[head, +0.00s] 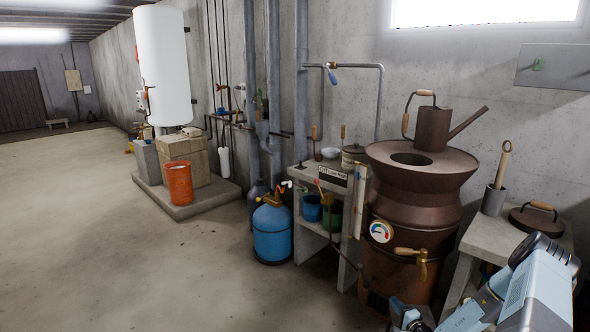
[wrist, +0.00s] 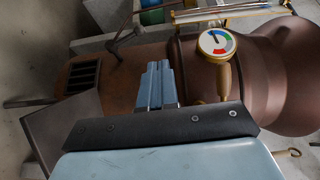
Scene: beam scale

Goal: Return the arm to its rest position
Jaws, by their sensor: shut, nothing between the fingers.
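My gripper (wrist: 158,84) shows in the wrist view with its two blue fingers together and nothing between them. It points toward the lower body of a brown metal boiler (wrist: 185,75), which appears turned on its side in that view. I cannot tell the exact gap; no contact is visible. In the head view my arm (head: 530,290) reaches in from the lower right, in front of the boiler (head: 413,225). A round gauge (head: 381,231) and a brass tap (head: 413,256) are on the boiler's front. The gauge also shows in the wrist view (wrist: 214,42).
A concrete stand (head: 483,243) at the right bears a grey cup (head: 494,200) and a lid (head: 534,220). A shelf unit (head: 306,210) and a blue gas bottle (head: 272,232) stand left of the boiler.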

